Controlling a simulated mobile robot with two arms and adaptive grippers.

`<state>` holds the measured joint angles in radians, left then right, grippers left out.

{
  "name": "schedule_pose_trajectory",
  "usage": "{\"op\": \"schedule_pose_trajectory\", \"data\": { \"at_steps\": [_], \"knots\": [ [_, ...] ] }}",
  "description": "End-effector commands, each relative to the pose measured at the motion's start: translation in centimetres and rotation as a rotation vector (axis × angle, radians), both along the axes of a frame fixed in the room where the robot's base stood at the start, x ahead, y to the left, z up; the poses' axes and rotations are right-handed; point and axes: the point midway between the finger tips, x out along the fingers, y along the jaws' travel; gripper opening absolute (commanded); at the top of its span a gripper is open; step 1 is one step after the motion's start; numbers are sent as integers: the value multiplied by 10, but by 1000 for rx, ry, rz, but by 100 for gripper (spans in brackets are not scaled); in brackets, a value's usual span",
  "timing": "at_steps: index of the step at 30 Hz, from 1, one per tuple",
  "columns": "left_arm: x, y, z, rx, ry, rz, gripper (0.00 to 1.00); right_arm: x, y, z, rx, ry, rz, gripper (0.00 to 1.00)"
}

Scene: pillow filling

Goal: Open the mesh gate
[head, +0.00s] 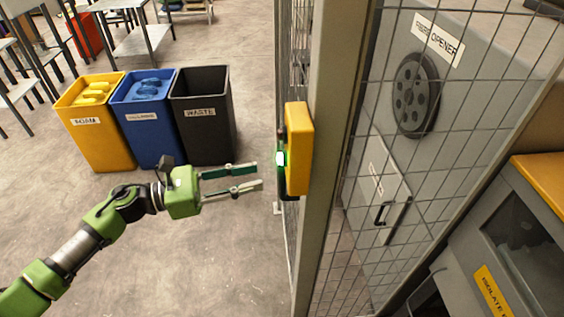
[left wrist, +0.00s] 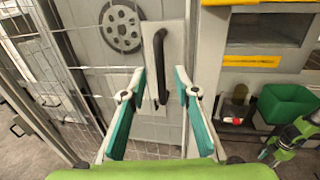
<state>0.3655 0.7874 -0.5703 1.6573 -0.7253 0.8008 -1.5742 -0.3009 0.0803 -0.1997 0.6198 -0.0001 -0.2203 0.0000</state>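The mesh gate (head: 284,55) is a wire panel at the picture's middle, seen nearly edge-on beside a grey post. A yellow box (head: 298,150) with a lit green lamp is fixed at its edge. A dark upright handle (left wrist: 158,65) on a pale plate (left wrist: 172,100) shows in the left wrist view. My left gripper (head: 262,176) is open and empty, its fingers pointing at the handle side. In the left wrist view the handle lies between the fingers (left wrist: 160,90); contact is not visible. Part of my right arm shows at the lower right there; its fingers are unclear.
Yellow, blue and black bins (head: 205,120) stand behind my left arm. Behind the mesh is a grey cabinet (head: 385,170) with a round vent. A green bin (left wrist: 287,103) shows right of the handle.

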Motion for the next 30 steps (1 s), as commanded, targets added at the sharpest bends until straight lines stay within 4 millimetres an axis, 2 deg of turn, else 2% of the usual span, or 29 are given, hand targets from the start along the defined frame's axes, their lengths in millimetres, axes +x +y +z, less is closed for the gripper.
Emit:
{"op": "schedule_pose_trajectory", "data": {
  "at_steps": [1, 6, 12, 24, 25, 28, 30],
  "knots": [
    [4, -12, 7, -6, 1, -1, 28, 0, 0, 12, 0, 0, 0, 40],
    [15, -44, 6, -5, 3, 1, 28, 0, 0, 27, 0, 0, 0, 40],
    [24, -69, 3, -3, 3, 2, 28, 0, 0, 37, 0, 0, 1, 40],
    [26, -77, 0, -2, 3, 3, 28, 0, 0, 38, 0, -1, 1, 40],
    [26, -77, 0, -2, 3, 3, 26, 0, 0, 38, 0, -1, 1, 40],
    [26, -77, 0, -2, 3, 3, 0, 1, 0, 38, 0, -1, 1, 40],
    [26, -77, 0, -2, 3, 3, 0, 1, 0, 38, 0, -1, 1, 40]
  ]
}}
